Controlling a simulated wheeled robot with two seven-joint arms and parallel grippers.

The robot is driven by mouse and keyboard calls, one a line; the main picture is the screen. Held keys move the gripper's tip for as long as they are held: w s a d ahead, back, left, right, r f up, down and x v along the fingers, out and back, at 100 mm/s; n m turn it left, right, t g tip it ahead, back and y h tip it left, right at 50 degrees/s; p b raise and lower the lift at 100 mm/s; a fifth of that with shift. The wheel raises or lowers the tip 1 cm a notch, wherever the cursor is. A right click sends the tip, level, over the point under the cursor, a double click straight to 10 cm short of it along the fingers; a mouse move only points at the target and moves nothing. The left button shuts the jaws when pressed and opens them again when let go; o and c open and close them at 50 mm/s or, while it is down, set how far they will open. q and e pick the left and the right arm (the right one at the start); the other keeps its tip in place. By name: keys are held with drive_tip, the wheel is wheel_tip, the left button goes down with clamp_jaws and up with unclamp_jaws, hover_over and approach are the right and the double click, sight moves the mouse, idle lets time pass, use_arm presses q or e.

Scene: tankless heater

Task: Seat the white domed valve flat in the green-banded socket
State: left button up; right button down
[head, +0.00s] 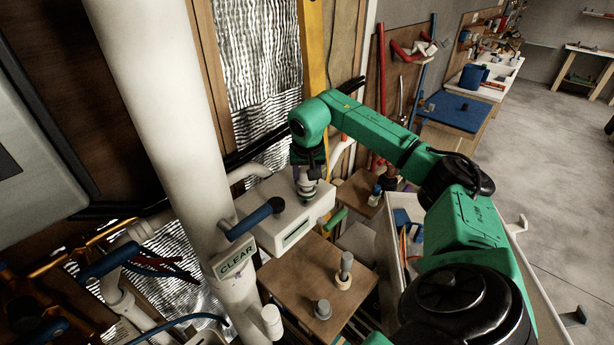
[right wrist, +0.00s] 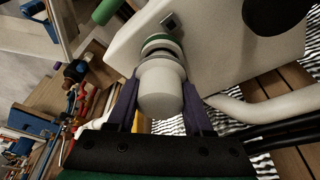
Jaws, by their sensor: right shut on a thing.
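The white domed valve (right wrist: 161,88) is between the purple fingers of my right gripper (right wrist: 162,80), which is shut on it. Beyond the valve in the right wrist view is the green-banded socket (right wrist: 162,43) on the white box. The valve's far end lies in line with the socket and against or very close to it; I cannot tell whether it is flat. In the head view my right gripper (head: 307,180) points down over the top of the white box (head: 285,225), with the socket (head: 307,195) just below. My left gripper is not in view.
A thick white pipe (head: 165,110) labelled CLEAR stands left of the box. A blue-handled pipe (head: 255,218) juts from the box's left. Two grey fittings stand on the wooden stand (head: 300,280) in front. A tray (head: 400,235) with tools is at the right.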

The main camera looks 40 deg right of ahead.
drive_tip(key=shift+s+f, duration=0.1)
drive_tip(key=shift+f, duration=0.1)
drive_tip(key=shift+c, duration=1.1)
unclamp_jaws()
drive_tip(key=shift+r, duration=0.1)
drive_tip(key=b+v, duration=0.2)
drive_tip(key=v, duration=1.2)
drive_tip(key=shift+r, duration=0.15)
drive_tip(key=shift+a, duration=0.1)
